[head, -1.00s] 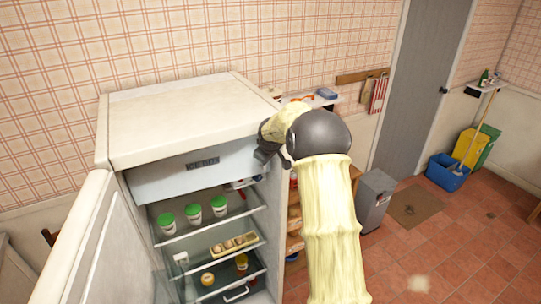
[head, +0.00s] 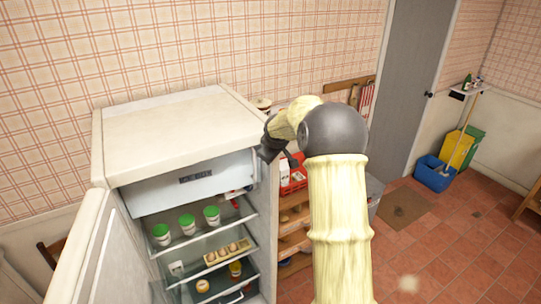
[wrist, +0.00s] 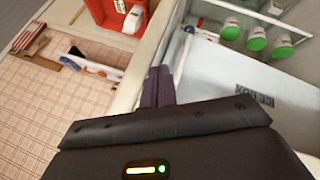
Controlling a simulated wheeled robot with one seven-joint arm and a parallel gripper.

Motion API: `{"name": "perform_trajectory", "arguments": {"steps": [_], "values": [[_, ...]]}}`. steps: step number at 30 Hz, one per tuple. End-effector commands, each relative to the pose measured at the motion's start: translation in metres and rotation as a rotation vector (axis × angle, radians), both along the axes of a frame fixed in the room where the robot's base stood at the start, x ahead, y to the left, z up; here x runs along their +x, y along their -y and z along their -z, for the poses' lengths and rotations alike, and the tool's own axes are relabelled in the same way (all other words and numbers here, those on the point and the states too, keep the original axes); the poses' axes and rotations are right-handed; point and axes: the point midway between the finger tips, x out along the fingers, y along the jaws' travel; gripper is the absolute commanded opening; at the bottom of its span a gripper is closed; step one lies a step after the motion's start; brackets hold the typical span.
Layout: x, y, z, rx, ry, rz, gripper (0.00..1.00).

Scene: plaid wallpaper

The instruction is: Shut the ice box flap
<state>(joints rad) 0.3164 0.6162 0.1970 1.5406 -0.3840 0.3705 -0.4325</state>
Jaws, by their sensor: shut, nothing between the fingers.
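The ice box flap (head: 196,181) is a pale panel with a dark label across the top of the fridge's inside. It looks upright under the fridge top in the head view; I cannot tell whether it is fully shut. Its labelled face also shows in the wrist view (wrist: 245,85). My gripper (head: 267,153) is at the fridge's upper right front edge, right of the flap. Its dark fingers (wrist: 157,88) are together and empty in the wrist view, beside the fridge's side wall. Contact with the wall is unclear.
The fridge door (head: 100,255) stands open at the left. Green-lidded jars (head: 187,222) and an egg tray (head: 228,251) sit on shelves below the flap. A wooden shelf unit (head: 291,222) with a red crate (head: 294,181) stands right of the fridge.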

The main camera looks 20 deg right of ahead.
Motion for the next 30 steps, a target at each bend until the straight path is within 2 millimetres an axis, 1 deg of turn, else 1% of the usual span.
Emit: {"name": "perform_trajectory", "arguments": {"steps": [5, 8, 11, 14, 17, 18, 20, 21, 23, 24, 26, 27, 30], "values": [[0.000, 0.000, 0.001, 0.000, -0.001, 0.001, 0.00], [-0.005, -0.004, 0.006, 0.007, -0.006, 0.004, 0.00], [-0.020, -0.017, 0.019, 0.029, -0.026, 0.017, 0.00], [-0.049, -0.036, 0.041, 0.067, -0.060, 0.048, 0.00], [-0.091, -0.058, 0.068, 0.116, -0.104, 0.096, 0.00], [-0.110, -0.067, 0.079, 0.137, -0.123, 0.119, 0.00], [-0.138, -0.078, 0.096, 0.169, -0.151, 0.159, 0.00], [-0.158, -0.085, 0.107, 0.190, -0.170, 0.186, 0.00], [-0.189, -0.095, 0.124, 0.221, -0.198, 0.228, 0.00], [-0.209, -0.100, 0.136, 0.240, -0.216, 0.258, 0.00], [-0.241, -0.108, 0.153, 0.270, -0.244, 0.305, 0.00], [-0.262, -0.113, 0.165, 0.290, -0.262, 0.336, 0.00], [-0.309, -0.122, 0.190, 0.331, -0.302, 0.409, 0.00]]}}
